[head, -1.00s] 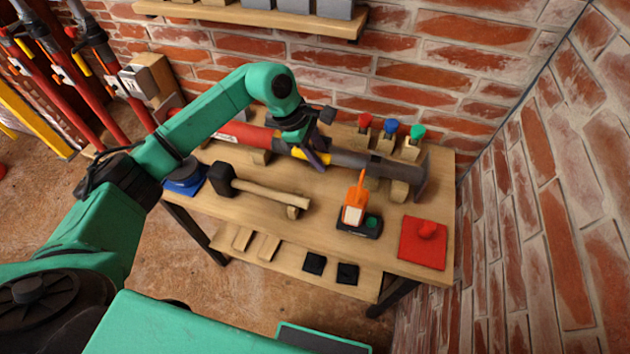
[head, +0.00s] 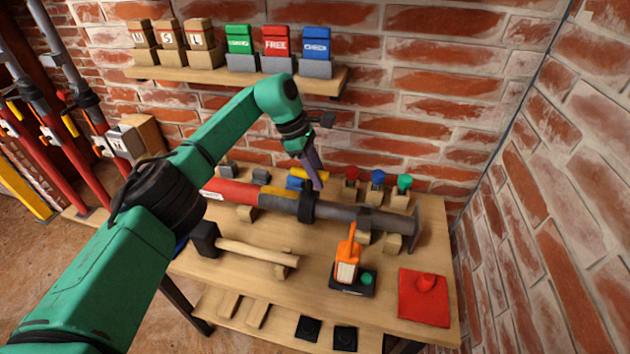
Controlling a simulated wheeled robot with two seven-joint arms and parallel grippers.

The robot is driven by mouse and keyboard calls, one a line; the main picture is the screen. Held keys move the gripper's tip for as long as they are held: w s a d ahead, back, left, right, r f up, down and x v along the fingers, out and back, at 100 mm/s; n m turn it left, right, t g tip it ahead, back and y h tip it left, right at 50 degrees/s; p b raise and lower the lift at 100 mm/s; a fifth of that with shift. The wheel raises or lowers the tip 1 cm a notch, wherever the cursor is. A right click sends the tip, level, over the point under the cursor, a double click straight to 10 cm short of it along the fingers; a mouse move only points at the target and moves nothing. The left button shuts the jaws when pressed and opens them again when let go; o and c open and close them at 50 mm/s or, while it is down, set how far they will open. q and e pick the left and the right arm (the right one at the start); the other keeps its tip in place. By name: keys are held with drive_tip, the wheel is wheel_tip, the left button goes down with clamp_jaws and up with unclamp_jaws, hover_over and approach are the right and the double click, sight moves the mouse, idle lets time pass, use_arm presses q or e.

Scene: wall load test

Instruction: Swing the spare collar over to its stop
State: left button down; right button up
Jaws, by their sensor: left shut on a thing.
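The spare prop (head: 348,211), a tube with a red end and a grey end, lies across blocks on the bench. Its dark spare collar (head: 306,206) sits around the tube near the middle. A yellow handle (head: 321,175) shows behind and above the collar, toward the wall. My left gripper (head: 316,179) comes down from above, its dark fingers shut on the yellow handle. The fingers partly cover the handle, and I cannot see clearly where it joins the collar or whether it touches a stop. My right gripper is not in view.
A mallet (head: 256,251), an orange device (head: 348,262) and a red pad with a knob (head: 424,297) lie in front of the tube. Red, blue and green knobs (head: 378,178) stand behind it. A shelf (head: 225,76) with coloured cards hangs above. Brick wall closes the right.

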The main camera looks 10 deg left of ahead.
use_arm(q)
drive_tip(key=shift+w+f, duration=0.2)
drive_tip(key=shift+w, duration=0.4)
drive_tip(key=shift+w+f, duration=0.15)
drive_tip(key=shift+w, duration=0.4)
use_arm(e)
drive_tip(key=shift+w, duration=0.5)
use_arm(q)
drive_tip(key=c, duration=0.6)
unclamp_jaws()
drive_tip(key=shift+w+f, duration=0.15)
drive_tip(key=shift+w, duration=0.05)
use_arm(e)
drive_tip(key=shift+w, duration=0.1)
